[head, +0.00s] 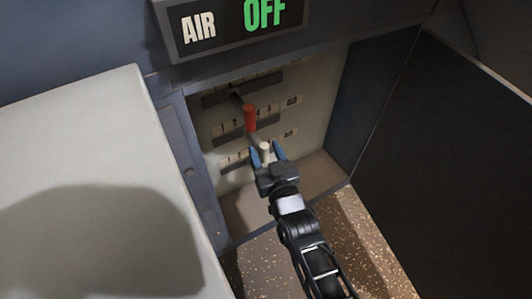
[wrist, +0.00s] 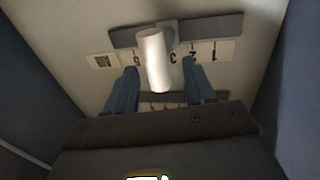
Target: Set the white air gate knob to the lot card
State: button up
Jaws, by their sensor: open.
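The white air gate knob (wrist: 155,62) stands out from a dark slot (wrist: 205,27) in the wrist view, in front of a numbered scale (wrist: 208,52) whose visible marks include 1, 2, 3 and 5. The knob covers part of the scale around 4. In the head view the white knob (head: 264,149) is the lowest of the knobs. My gripper (head: 267,155) is open, with its blue fingers on both sides of the white knob; I cannot tell whether they touch it. In the wrist view my gripper (wrist: 162,85) also straddles the knob. A small printed card (wrist: 103,62) sits beside the scale.
A red knob (head: 249,117) sits just above the white one, and a dark knob (head: 236,98) sits higher. A display (head: 232,25) above reads AIR OFF. Cabinet walls close in the recess; a pale panel (head: 90,170) is at left and a dark panel (head: 450,150) at right.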

grip_shut()
dwell(0.3)
jog(key=shift+r, duration=0.1)
